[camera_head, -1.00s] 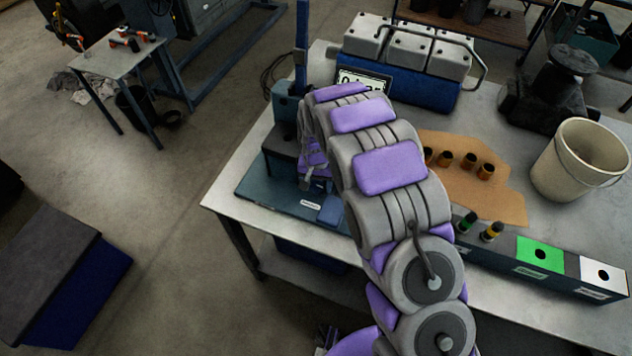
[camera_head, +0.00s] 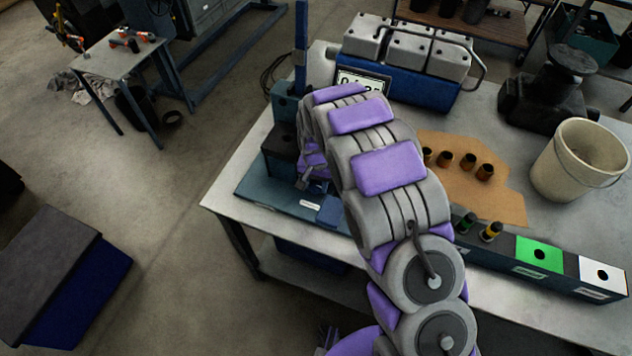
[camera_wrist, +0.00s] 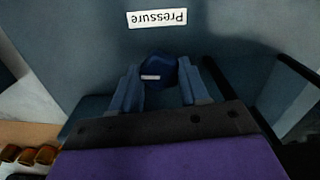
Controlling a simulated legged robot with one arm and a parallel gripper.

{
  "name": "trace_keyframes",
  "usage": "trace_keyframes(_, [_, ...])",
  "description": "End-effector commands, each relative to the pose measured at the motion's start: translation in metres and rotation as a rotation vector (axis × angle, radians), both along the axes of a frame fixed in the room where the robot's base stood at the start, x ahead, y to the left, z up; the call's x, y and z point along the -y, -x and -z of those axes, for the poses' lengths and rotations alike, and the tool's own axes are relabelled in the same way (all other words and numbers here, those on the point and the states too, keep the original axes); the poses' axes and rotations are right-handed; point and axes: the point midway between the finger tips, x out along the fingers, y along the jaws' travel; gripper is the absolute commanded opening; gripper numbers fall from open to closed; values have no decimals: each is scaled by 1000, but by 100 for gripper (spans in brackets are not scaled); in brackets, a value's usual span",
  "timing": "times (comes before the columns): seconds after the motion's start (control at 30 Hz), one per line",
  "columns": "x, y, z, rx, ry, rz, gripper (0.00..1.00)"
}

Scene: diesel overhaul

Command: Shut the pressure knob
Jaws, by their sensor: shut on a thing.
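The pressure knob (camera_wrist: 155,68) is a dark blue knob with a small white mark, seen in the wrist view on a blue-grey panel. A white label reading "Pressure" (camera_wrist: 157,18) appears upside down near it. My gripper (camera_wrist: 158,82) has its two blue-grey fingers on either side of the knob and is shut on it. In the head view my gripper (camera_head: 316,178) is low over the teal base of the test stand (camera_head: 262,186), and my arm and gripper hide the knob. The label (camera_head: 310,204) shows there on the base.
A blue and grey engine block (camera_head: 400,95) is at the back. Brown cardboard with several small cylinders (camera_head: 505,195), a bucket (camera_head: 560,180) and a sorting rail (camera_head: 510,262) lie to the right. A blue post (camera_head: 301,45) rises close behind my gripper.

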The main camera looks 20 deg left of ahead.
Motion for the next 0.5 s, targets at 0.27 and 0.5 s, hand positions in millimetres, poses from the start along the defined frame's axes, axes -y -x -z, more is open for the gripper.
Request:
trace_keyframes(0.27, [-1,-1,-1,2,-1,184,14])
trace_keyframes(0.5, [-2,0,-1,2,-2,335,14])
